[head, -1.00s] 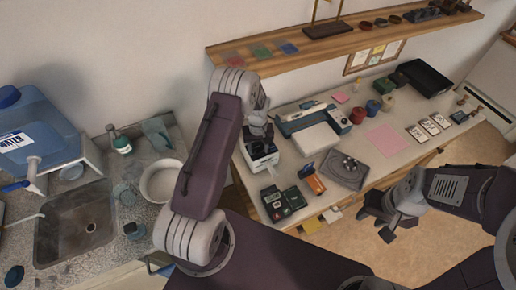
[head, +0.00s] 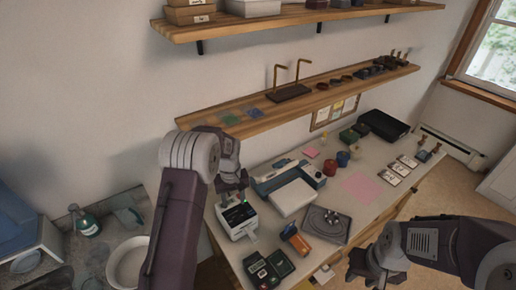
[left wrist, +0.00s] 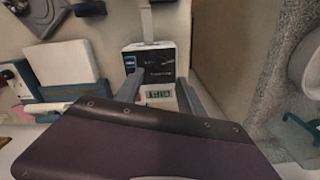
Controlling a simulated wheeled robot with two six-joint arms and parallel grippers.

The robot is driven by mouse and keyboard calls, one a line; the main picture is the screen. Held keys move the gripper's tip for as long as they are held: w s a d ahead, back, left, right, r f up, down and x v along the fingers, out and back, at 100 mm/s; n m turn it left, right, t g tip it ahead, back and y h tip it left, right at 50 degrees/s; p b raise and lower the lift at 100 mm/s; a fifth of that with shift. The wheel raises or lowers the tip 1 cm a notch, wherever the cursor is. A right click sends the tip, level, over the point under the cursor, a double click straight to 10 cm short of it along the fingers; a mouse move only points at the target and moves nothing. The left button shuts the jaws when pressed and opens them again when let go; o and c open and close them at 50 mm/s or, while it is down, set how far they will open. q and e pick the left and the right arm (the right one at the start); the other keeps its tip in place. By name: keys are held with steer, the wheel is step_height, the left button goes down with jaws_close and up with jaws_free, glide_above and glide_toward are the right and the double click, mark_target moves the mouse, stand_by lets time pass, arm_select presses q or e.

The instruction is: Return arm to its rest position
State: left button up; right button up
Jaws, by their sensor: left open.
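My left gripper (head: 235,193) is open just above a small white device with a black top (head: 238,219) on the bench. In the left wrist view the left gripper's fingers (left wrist: 160,92) stand apart, with the device (left wrist: 152,66) and its small display showing between and beyond them. I see nothing held, and cannot tell whether the fingers touch the device. A dark purple link of my arm covers the lower part of that view. My right gripper (head: 368,272) hangs at the lower right, in front of the bench; its finger gap is unclear.
The bench holds a blue and white machine (head: 290,187), a grey turntable-like device (head: 327,225), an orange device (head: 296,239) and a black tray (head: 383,126). A wooden shelf (head: 300,100) runs above it. A white bowl (head: 126,262) stands at the left.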

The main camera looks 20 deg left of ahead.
arm_select(q)
steer(key=s+d+r+m+t+b, duration=0.2)
steer(key=s+d+r, duration=0.2)
steer(key=s+r, duration=0.35)
steer(key=s+d+f+m, duration=0.1)
steer(key=s+f+m, duration=0.2)
steer(key=s, duration=0.9)
steer(key=shift+d+f+m+g, duration=0.15)
steer(key=shift+f+m+g, duration=0.25)
steer(key=shift+m, duration=0.1)
steer(key=shift+s+r, duration=0.1)
steer(key=shift+s, duration=0.1)
steer(key=shift+w, duration=0.15)
